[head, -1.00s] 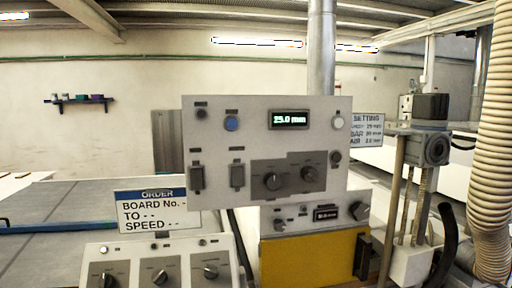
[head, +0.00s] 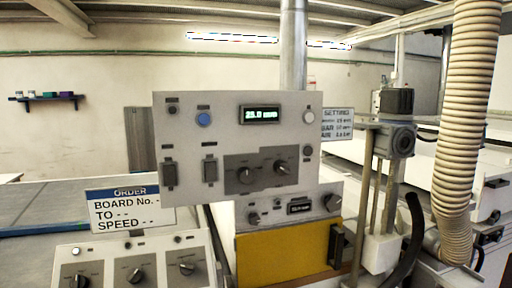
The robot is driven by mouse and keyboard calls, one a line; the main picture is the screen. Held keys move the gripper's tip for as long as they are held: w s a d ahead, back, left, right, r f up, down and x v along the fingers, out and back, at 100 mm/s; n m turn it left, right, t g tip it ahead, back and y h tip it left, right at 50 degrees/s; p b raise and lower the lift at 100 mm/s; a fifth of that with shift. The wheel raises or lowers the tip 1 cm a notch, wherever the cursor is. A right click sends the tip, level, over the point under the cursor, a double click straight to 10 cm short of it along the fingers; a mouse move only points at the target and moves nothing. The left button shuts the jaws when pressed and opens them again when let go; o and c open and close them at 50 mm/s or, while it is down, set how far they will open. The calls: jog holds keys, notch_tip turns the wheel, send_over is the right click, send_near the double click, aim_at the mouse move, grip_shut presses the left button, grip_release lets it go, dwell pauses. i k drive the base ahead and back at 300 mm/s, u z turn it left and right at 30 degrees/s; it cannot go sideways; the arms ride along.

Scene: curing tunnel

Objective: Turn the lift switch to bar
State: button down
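A light grey control panel (head: 225,112) stands in the middle of the head view. It carries a lit display (head: 261,114) that seems to read 25.0 mm. Two dark rotary knobs, a left one (head: 246,176) and a right one (head: 281,167), sit on a darker grey plate low on the panel. Their labels are too small to read, so I cannot tell which control is the lift switch. A white settings card (head: 337,124) at the panel's right edge has lines that seem to start with BAR and AIR. My gripper is not in view.
A blue button (head: 204,119) and two dark rocker-like switches are on the panel's left. A yellow-fronted box (head: 285,254) with knobs stands below. A console (head: 108,256) with several knobs and an ORDER sign (head: 130,204) is front left. A ribbed hose (head: 468,120) hangs right.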

aim_at(281, 167)
jog(key=z, duration=0.05)
jog(key=k, duration=0.5)
jog(key=z, duration=0.8)
jog(key=i, duration=0.7)
jog(key=u, duration=0.95)
